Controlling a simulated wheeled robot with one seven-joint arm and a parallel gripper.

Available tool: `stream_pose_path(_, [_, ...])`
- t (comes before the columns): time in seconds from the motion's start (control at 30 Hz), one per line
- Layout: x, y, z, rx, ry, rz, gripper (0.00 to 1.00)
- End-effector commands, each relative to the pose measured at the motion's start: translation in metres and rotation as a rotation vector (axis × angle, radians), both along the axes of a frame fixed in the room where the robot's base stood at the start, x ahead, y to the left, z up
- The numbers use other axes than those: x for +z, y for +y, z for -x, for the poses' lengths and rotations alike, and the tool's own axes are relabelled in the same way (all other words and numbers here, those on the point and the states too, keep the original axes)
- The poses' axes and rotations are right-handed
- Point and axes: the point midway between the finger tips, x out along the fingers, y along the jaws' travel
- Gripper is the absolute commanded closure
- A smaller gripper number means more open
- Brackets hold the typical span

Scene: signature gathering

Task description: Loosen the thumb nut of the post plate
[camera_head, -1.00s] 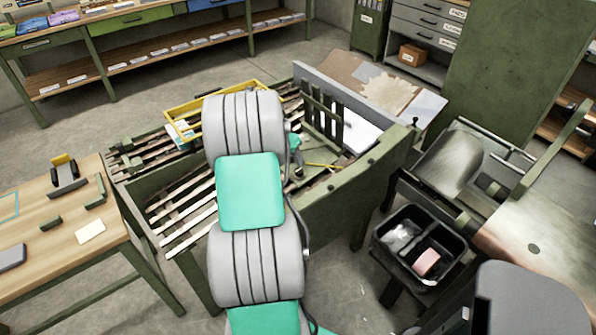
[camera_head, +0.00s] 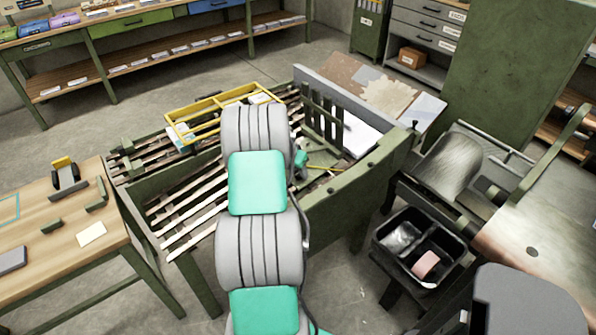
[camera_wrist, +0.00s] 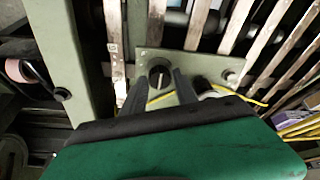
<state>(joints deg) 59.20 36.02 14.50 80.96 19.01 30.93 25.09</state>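The post plate (camera_wrist: 202,66) is a pale grey-green plate in the wrist view, lying across wooden slats. The thumb nut (camera_wrist: 160,77) is a dark round knob with a light line across its face, at the plate's left end. My gripper (camera_wrist: 157,84) has its two dark fingers apart, one on each side of the nut. Bare plate shows between the fingers below the nut, and I cannot tell whether either finger touches it. In the head view my arm hides the fingers and nut.
A green frame beam (camera_wrist: 62,50) stands left of the plate in the wrist view. A yellow cord (camera_wrist: 250,100) runs by the plate's right side. The slatted bench (camera_head: 190,215) holds a yellow frame (camera_head: 210,125). A black bin (camera_head: 400,255) stands to the right.

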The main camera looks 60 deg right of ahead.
Motion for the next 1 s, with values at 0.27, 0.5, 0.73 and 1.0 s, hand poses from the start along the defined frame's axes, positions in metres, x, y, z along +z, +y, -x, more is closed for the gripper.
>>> stream_pose_path(0.27, [0.0001,0.0002,-0.0001,0.0,0.0,0.0,0.89])
stream_pose_path(0.5, [0.0002,0.0002,-0.0001,0.0,0.0,0.0,1.0])
stream_pose_path(0.73, [0.0002,0.0001,0.0,0.011,0.001,-0.001,1.0])
stream_pose_path(1.0, [-0.0004,-0.0003,0.0004,0.106,0.016,-0.007,1.0])
